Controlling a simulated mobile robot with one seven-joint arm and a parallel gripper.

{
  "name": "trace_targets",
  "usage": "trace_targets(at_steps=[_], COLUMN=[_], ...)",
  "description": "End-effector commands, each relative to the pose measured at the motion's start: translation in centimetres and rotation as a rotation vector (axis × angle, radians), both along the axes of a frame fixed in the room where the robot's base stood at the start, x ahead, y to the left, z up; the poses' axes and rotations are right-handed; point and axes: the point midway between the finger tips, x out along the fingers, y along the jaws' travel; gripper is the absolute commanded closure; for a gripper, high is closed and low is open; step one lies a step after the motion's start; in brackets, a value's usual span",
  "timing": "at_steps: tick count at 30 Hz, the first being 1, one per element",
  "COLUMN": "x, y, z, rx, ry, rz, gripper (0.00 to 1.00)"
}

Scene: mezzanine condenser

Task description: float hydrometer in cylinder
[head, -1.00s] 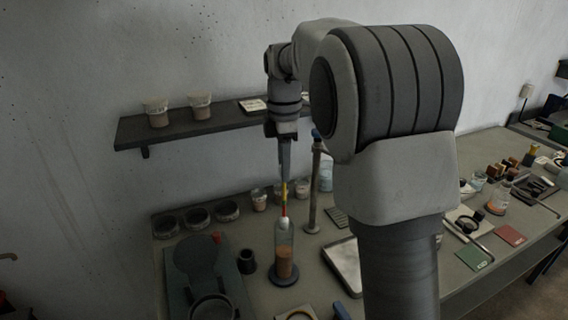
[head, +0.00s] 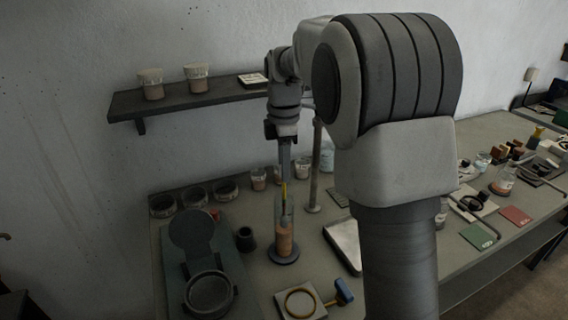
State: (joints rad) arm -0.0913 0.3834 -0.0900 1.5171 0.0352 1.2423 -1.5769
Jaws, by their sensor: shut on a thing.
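The cylinder (head: 284,237) is a clear upright tube with brown liquid in it, on a dark round base, standing on the bench. My gripper (head: 285,176) is directly above it, pointing down, shut on the hydrometer (head: 284,189). The hydrometer's thin yellow stem shows just below the fingers. Its lower part is within the cylinder's upper section, and I cannot tell whether the bulb touches the liquid. My arm hides part of the bench to the right.
A metal stand rod (head: 316,165) rises close to the right of my gripper. A wall shelf (head: 190,100) with two cups is behind left. A dark green device (head: 192,245), a small dark cup (head: 245,239) and a blue-headed mallet (head: 343,291) lie around the cylinder.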

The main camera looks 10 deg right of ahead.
Motion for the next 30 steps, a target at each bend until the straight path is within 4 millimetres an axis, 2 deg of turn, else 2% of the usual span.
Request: trace_targets(at_steps=[3,16,30], x=[0.0,0.0,0.0], y=[0.0,0.0,0.0], z=[-1.3,-4.5,-5.6], rx=[0.0,0.0,0.0], ry=[0.002,0.001,0.001], rz=[0.0,0.0,0.0], gripper=[1.0,1.0,1.0])
